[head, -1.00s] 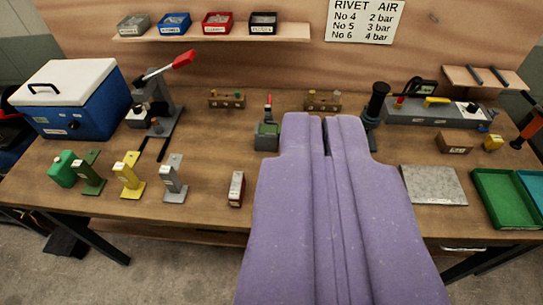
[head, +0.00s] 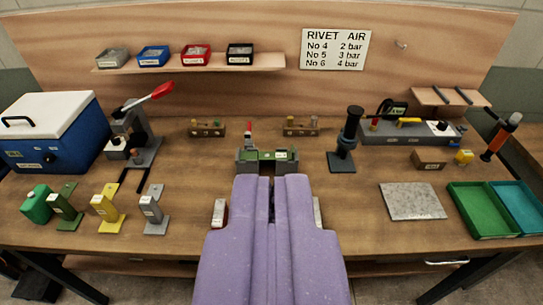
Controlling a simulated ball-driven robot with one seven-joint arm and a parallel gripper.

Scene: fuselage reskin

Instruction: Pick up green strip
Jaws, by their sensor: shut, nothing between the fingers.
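My gripper (head: 272,180), at the end of the purple arm, is shut and empty at the bottom centre of the head view, in front of a grey fixture (head: 246,167). A green piece (head: 265,155) lies across that fixture between its two end blocks. A dark green bent strip-like piece (head: 66,207) stands at the left of the bench, away from my gripper. I cannot tell for certain which of the two green pieces is the strip. Yellow (head: 106,208) and grey (head: 153,209) pieces of the same bent shape stand to its right.
A green bottle-like object (head: 36,204), a blue cool box (head: 55,135) and a red-handled press (head: 135,135) are at the left. A black post tool (head: 347,140), a grey plate (head: 412,201) and a green tray (head: 480,211) are at the right. The bench between has free room.

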